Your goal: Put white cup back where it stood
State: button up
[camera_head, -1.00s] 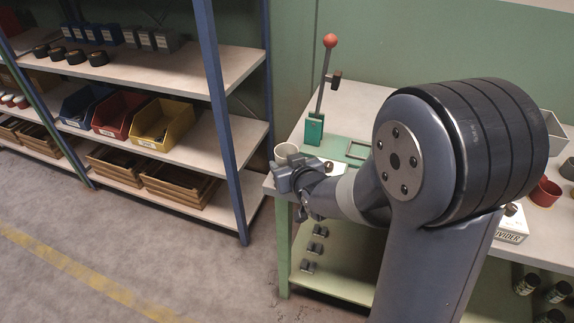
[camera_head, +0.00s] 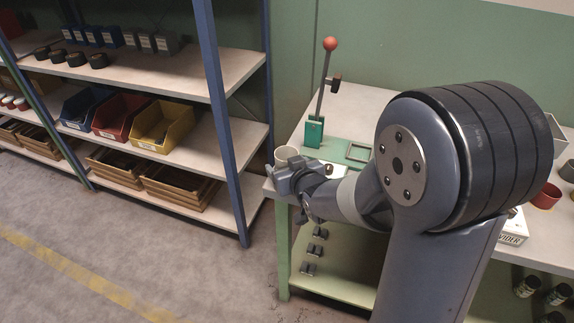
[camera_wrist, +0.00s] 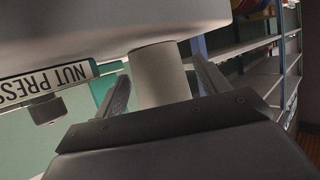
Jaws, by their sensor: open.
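The white cup (camera_head: 286,153) stands upright at the left end of the workbench, beside the green base of a lever press (camera_head: 314,131). My gripper (camera_head: 284,167) is at the cup's near side and partly hides it. In the wrist view, the cup (camera_wrist: 160,78) shows as a pale cylinder between the two fingers of my gripper (camera_wrist: 163,88). The fingers are spread, with a visible gap on either side of the cup. The cup's bottom is hidden behind the gripper body, so I cannot tell exactly how it rests.
A red pot (camera_head: 546,196) and a white box (camera_head: 513,229) are further right. A shelf rack with a yellow bin (camera_head: 163,125) stands left, with clear floor before it.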

jog(key=p+v, duration=0.1)
jog(key=v, duration=1)
jog(key=shift+s+r, duration=0.2)
jog(key=shift+s, duration=0.15)
jog(key=shift+d, duration=0.15)
jog(key=shift+d, duration=0.15)
